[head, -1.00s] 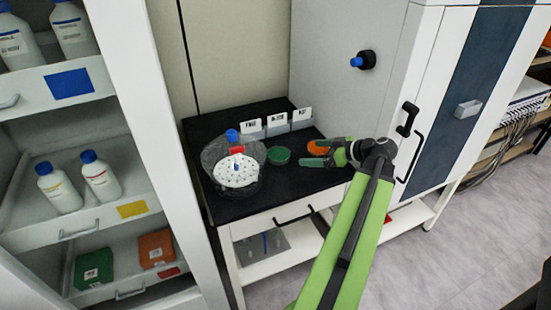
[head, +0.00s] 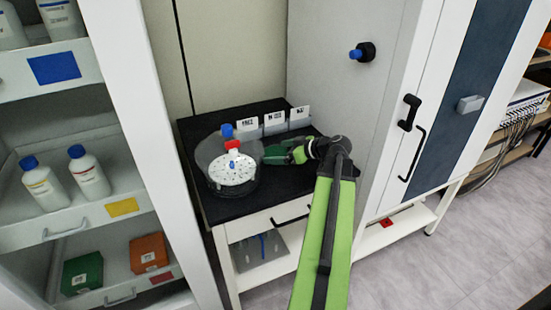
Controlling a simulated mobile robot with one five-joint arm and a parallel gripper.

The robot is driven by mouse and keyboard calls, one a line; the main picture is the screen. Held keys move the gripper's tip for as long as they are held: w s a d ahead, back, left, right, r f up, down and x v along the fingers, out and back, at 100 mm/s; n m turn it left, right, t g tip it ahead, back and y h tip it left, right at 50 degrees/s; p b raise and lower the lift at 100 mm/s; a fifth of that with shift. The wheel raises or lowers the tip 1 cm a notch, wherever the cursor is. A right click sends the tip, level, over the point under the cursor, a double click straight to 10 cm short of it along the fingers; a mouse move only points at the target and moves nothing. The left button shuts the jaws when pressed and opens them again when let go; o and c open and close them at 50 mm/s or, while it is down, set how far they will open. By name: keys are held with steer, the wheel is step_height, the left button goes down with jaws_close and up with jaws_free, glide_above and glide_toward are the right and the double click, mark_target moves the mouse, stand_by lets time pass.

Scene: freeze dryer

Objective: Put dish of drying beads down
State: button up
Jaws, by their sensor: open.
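My gripper (head: 275,153) is open over the black bench top, pointing left with its green fingers at a dark green round dish (head: 277,151). The fingers overlap the dish in the picture. I cannot tell whether they touch it. The orange dish, seen earlier to the right of the green one, does not show now; my wrist and arm cover that part of the bench.
A clear round vessel (head: 212,158) with a white perforated plate (head: 233,170) stands left of my gripper on the bench (head: 225,210). Several white label cards (head: 274,124) stand behind. A tall white cabinet (head: 340,90) is close on the right.

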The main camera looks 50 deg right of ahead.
mark_target(279, 153)
steer(key=c, duration=1.5)
steer(key=shift+r+p, duration=0.6)
step_height(279, 153, up, 4)
steer(key=p, duration=0.4)
steer(key=shift+f, duration=0.1)
steer(key=s+d+r+p, duration=0.1)
steer(key=s+r+p, duration=0.2)
steer(key=s+d+r+p, duration=0.1)
steer(key=s+r+p, duration=0.3)
steer(key=s+d+r+p, duration=0.1)
steer(key=s+r+p, duration=0.3)
steer(key=shift+d+r, duration=0.25)
steer(key=shift+d, duration=0.1)
